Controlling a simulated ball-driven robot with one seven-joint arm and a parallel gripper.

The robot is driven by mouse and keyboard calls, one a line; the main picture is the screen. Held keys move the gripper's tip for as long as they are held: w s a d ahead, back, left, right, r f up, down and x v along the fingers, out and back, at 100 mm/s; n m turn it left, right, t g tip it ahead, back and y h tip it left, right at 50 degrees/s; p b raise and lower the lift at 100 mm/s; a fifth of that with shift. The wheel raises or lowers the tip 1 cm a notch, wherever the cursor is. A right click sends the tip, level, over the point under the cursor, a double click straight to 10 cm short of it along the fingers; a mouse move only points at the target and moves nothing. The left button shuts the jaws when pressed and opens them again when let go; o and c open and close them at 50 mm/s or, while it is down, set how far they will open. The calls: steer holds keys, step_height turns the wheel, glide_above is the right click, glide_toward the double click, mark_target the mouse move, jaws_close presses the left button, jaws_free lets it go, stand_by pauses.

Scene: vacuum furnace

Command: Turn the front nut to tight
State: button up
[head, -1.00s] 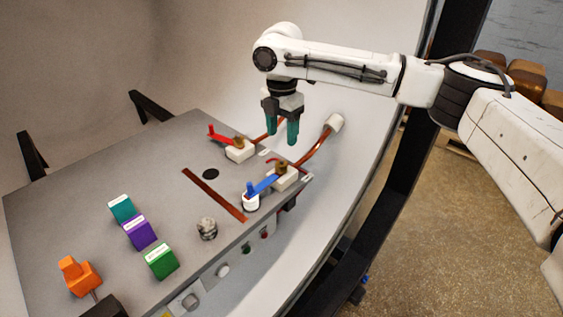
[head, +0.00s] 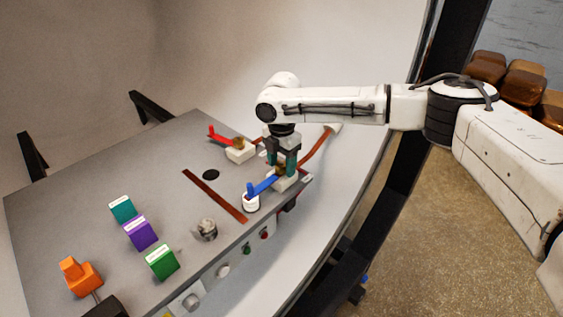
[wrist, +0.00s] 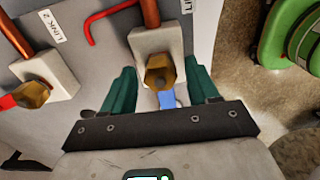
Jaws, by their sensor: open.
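The front nut is a brass hex nut (wrist: 160,73) on a white block (wrist: 150,42), with a copper pipe running into the block. In the head view the front nut (head: 281,170) is partly covered by my gripper. A blue lever (head: 263,185) reaches from it toward the panel's left; its blue part (wrist: 167,99) also shows below the nut in the wrist view. My gripper (head: 281,158) points down over the front nut with teal fingers open. In the wrist view the nut lies between the fingers (wrist: 161,82), with a gap on each side.
A second brass nut (wrist: 31,95) with a red lever (head: 222,137) sits behind on another white block (head: 240,155). A red bent mark (wrist: 93,28) lies near the front block. Teal (head: 122,208), purple (head: 139,232) and green (head: 162,262) blocks stand farther left.

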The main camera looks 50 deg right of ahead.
steer(key=c, duration=1)
steer(key=shift+c, duration=0.2)
